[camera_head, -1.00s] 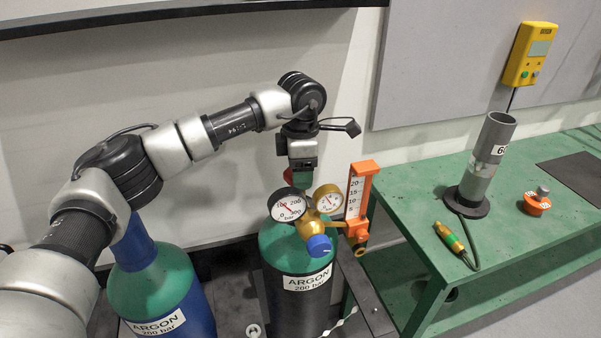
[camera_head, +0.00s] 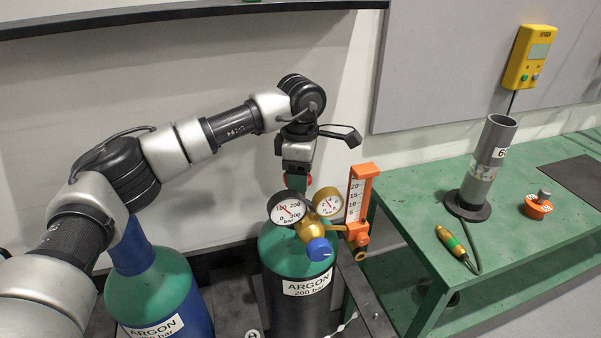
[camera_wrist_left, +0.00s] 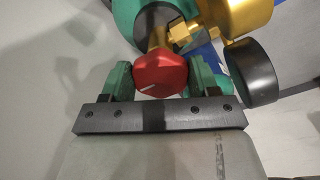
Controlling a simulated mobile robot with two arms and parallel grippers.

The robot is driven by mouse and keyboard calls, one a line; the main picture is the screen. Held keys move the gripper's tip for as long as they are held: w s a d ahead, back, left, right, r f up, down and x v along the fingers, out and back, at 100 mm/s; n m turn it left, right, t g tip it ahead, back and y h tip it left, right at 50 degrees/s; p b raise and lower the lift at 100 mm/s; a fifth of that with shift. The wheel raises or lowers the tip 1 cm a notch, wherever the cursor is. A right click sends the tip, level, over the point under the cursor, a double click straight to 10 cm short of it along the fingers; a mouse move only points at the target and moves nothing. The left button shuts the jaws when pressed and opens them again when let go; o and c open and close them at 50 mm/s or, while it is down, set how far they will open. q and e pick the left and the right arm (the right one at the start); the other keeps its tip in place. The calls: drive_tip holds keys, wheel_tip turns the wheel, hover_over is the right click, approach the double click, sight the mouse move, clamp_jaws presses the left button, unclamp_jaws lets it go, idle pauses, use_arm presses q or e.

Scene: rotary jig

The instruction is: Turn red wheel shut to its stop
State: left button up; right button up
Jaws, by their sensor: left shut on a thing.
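The red wheel (camera_wrist_left: 160,73) is a faceted red knob with a white line on its face, on a brass stem at the top of the green-shouldered argon cylinder (camera_head: 308,284). My left gripper (camera_wrist_left: 160,80) is shut on it, one green finger on each side. In the head view my left gripper (camera_head: 297,182) points down from above, behind the pressure gauge (camera_head: 287,209). Only a small part of the red wheel (camera_head: 309,180) shows there. My right gripper is not in view.
A brass regulator with a second gauge (camera_head: 328,201), a blue knob (camera_head: 319,249) and an orange flowmeter (camera_head: 360,200) crowds the valve. A blue argon cylinder (camera_head: 155,288) stands left. A green bench (camera_head: 415,220) with a torch stand (camera_head: 483,170) is at right.

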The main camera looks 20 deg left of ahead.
use_arm(q)
drive_tip(key=o, duration=0.9)
drive_tip(key=shift+o, duration=0.2)
drive_tip(key=shift+r, duration=0.1)
wheel_tip(320, 180, up, 11)
drive_tip(key=b, duration=0.1)
